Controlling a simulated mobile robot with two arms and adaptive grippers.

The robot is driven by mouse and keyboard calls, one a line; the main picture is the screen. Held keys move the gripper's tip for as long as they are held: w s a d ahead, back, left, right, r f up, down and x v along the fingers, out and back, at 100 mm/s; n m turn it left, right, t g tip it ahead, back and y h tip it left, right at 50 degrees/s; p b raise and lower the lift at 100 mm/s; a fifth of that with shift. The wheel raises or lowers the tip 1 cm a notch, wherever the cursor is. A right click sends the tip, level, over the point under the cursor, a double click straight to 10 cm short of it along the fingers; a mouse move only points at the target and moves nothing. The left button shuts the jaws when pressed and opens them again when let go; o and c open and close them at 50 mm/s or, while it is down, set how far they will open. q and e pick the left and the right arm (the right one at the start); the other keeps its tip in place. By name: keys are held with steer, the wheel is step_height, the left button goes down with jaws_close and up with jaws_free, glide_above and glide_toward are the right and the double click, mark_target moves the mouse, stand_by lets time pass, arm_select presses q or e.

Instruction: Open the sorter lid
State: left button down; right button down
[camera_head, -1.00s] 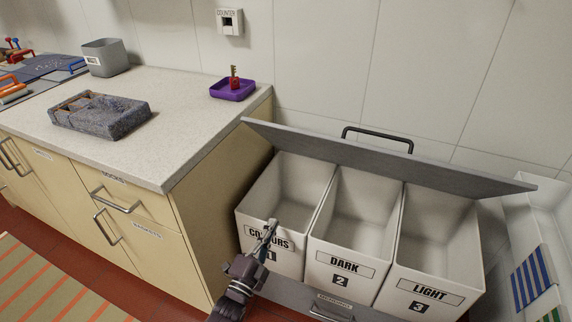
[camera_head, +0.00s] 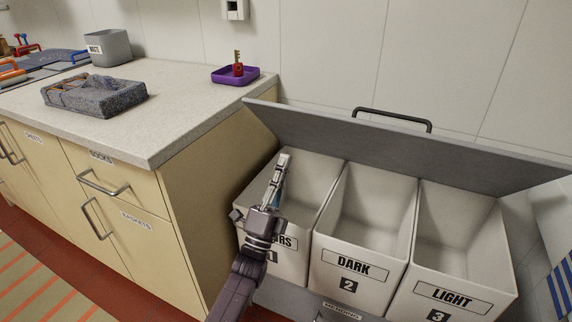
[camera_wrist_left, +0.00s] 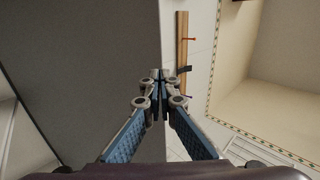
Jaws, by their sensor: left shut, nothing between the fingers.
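The sorter lid (camera_head: 400,148) is a long grey panel, raised and tilted above the back of three white bins, so the bins stand uncovered. Its black bar handle (camera_head: 395,117) shows above its far edge. My left gripper (camera_head: 284,157) is shut and empty. It points up over the COLOURS bin (camera_head: 312,178), just below the left part of the lid. In the left wrist view, my shut fingertips (camera_wrist_left: 160,75) lie beside a broad grey surface, likely the lid (camera_wrist_left: 85,60). I cannot tell whether they touch it. The right gripper is out of view.
The DARK bin (camera_head: 365,215) and LIGHT bin (camera_head: 460,235) look empty. A tiled wall stands behind.

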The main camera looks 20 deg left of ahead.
mark_target(301, 113)
arm_select(q)
steer(key=x, duration=0.9)
steer(key=shift+w+r, duration=0.25)
steer(key=shift+w, duration=0.1)
steer(key=shift+w+r, duration=0.3)
steer(key=shift+w, duration=0.05)
steer(key=shift+r, duration=0.15)
